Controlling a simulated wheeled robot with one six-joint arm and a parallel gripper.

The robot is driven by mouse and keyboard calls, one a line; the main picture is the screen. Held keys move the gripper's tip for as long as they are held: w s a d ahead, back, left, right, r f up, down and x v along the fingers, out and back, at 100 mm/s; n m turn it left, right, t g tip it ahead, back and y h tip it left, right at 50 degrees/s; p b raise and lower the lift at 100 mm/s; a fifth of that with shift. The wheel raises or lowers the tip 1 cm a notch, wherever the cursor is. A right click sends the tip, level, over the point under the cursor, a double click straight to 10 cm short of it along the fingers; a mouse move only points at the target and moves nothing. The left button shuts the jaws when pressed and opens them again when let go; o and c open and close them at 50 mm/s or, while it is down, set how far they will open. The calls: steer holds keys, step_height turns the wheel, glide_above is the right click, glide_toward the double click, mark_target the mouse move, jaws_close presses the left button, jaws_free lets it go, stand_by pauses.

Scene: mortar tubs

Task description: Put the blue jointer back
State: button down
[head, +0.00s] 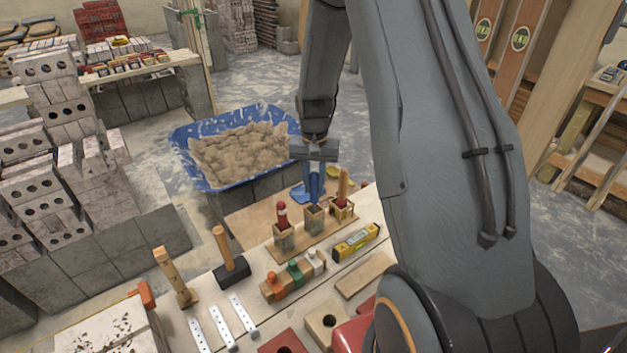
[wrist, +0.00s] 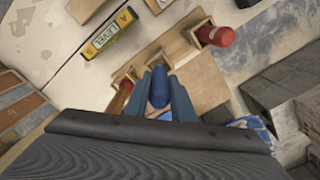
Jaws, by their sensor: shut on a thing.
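My gripper (head: 314,185) points down over the middle wooden box (head: 314,219) of a row of three on a board. In the wrist view my gripper (wrist: 162,84) is shut on the blue jointer (wrist: 159,90), with its rounded blue handle between the two fingers. The jointer is upright and lined up with the middle box. Its lower end is hidden, so I cannot tell how deep it sits in the box. The left box (head: 284,240) holds a red-handled tool (head: 282,213). The right box (head: 343,212) holds a tool with a wooden handle (head: 343,185).
A yellow level (head: 356,241) lies in front of the boxes. A block with orange, green and white pieces (head: 293,277) and a mallet (head: 231,263) stand to the left. A blue tub of mortar (head: 215,184) is behind. Brick stacks (head: 60,165) stand far left.

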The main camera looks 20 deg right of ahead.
mark_target(314, 203)
steer(key=shift+f+b, duration=0.85)
steer(key=shift+f, duration=1.6)
steer(key=c, duration=1.4)
jaws_free()
steer(key=shift+c, duration=0.2)
steer(key=shift+r+b, duration=0.95)
steer(key=shift+r, duration=2.95)
steer(key=s+a+r+n, duration=0.2)
steer(key=s+a, duration=0.3)
steer(key=s, duration=0.5)
steer(key=s+a+r+n, duration=0.3)
steer(key=s+a, duration=0.3)
steer(key=s, duration=0.3)
steer(key=shift+s+a+r+n+t, duration=0.2)
steer(key=shift+s+r+n+t, duration=0.2)
steer(key=shift+n, duration=0.5)
